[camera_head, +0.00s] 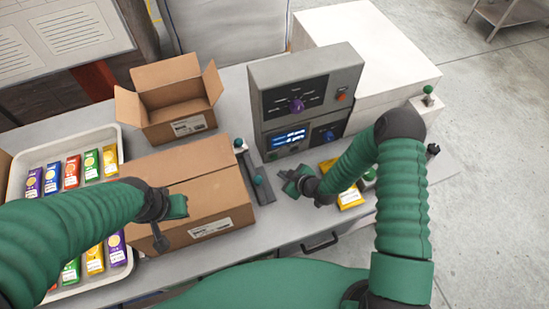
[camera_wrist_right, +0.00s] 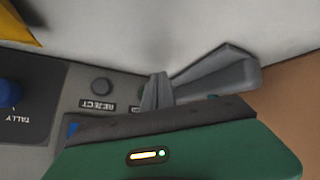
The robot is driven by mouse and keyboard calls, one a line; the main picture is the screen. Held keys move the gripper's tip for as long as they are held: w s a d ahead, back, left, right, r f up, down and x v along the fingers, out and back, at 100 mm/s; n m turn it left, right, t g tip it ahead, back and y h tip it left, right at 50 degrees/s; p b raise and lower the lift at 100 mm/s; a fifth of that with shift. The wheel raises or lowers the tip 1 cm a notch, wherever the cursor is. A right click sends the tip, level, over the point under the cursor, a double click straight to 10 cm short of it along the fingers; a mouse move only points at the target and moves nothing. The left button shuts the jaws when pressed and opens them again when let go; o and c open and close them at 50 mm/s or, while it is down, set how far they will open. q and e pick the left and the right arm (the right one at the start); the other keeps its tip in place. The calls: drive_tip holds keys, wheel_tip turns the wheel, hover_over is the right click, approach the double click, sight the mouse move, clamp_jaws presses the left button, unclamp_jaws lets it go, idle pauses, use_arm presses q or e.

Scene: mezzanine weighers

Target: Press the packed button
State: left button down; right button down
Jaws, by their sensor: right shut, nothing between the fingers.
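A grey control box (camera_head: 346,88) stands at the back of the bench, with a lit blue display (camera_head: 288,138) and a blue knob low on its front. In the right wrist view, the panel shows a round dark button (camera_wrist_right: 101,86) labelled REJECT. A second label (camera_wrist_right: 135,108) beside it is mostly hidden by my gripper, so I cannot read it or see a packed button clearly. My left gripper (camera_head: 176,207) hangs over the closed carton; its jaws are unclear.
A closed carton (camera_head: 215,195) and an open carton (camera_head: 172,92) stand left of the box. A white tray (camera_head: 122,136) holds several coloured packets. A dark strip with green-topped parts (camera_head: 258,178) lies close to my right gripper. A yellow packet (camera_head: 350,198) lies under my right arm.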

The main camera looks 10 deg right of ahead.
sight(274, 158)
drive_tip(key=w, duration=0.1)
drive_tip(key=w+b, duration=0.1)
drive_tip(key=shift+w+a+r, duration=0.1)
drive_tip(key=shift+w+a, duration=0.2)
drive_tip(key=shift+w, duration=0.1)
use_arm(q)
drive_tip(key=shift+s+a+f, duration=0.15)
drive_tip(key=shift+a+f, duration=0.15)
drive_tip(key=shift+f, duration=0.4)
use_arm(e)
drive_tip(key=shift+w+a, duration=0.3)
drive_tip(key=shift+w, duration=0.15)
use_arm(q)
drive_tip(key=shift+s+d, duration=0.1)
drive_tip(key=shift+d, duration=0.15)
use_arm(e)
drive_tip(key=shift+s+d, duration=0.1)
drive_tip(key=shift+d, duration=0.1)
use_arm(q)
drive_tip(key=shift+a, duration=0.15)
use_arm(e)
drive_tip(key=shift+a, duration=0.1)
use_arm(q)
drive_tip(key=shift+f+b, duration=0.15)
drive_tip(key=shift+b, duration=0.15)
use_arm(e)
drive_tip(key=shift+w+a+r, duration=0.1)
drive_tip(key=shift+w, duration=0.3)
